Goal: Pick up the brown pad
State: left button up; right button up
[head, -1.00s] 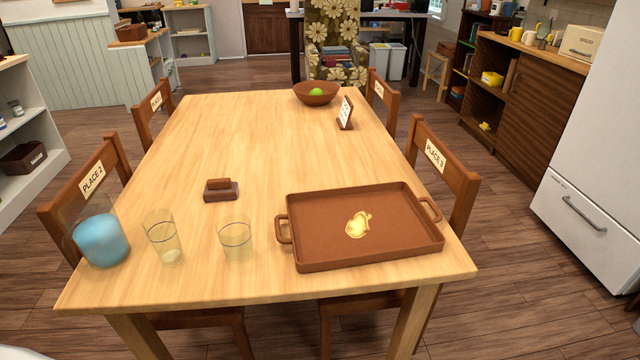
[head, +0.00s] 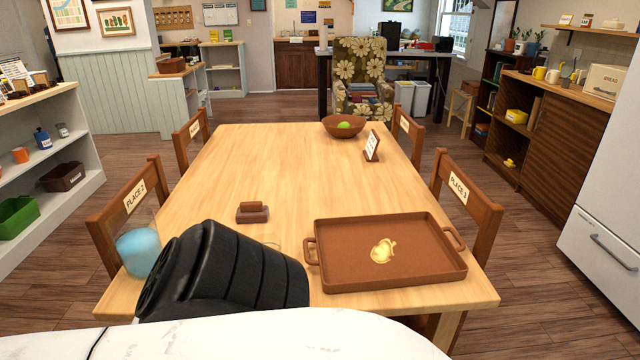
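A small brown pad (head: 252,206) rests on a darker brown block (head: 252,216) on the wooden table, left of the tray. Neither of my grippers is in view. A black ribbed part of my arm covers the near left of the table, close in front of the block, and does not hide the pad.
A brown tray (head: 340,270) with a yellow mark lies at the table's near right. A glass with blue contents (head: 138,252) stands at the left edge. A bowl (head: 343,127) and a standing sign (head: 372,146) are farther back. The table's middle (head: 275,165) is clear.

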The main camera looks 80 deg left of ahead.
aim_at(249, 212)
jog(key=k, duration=1.1)
jog(key=u, duration=0.2)
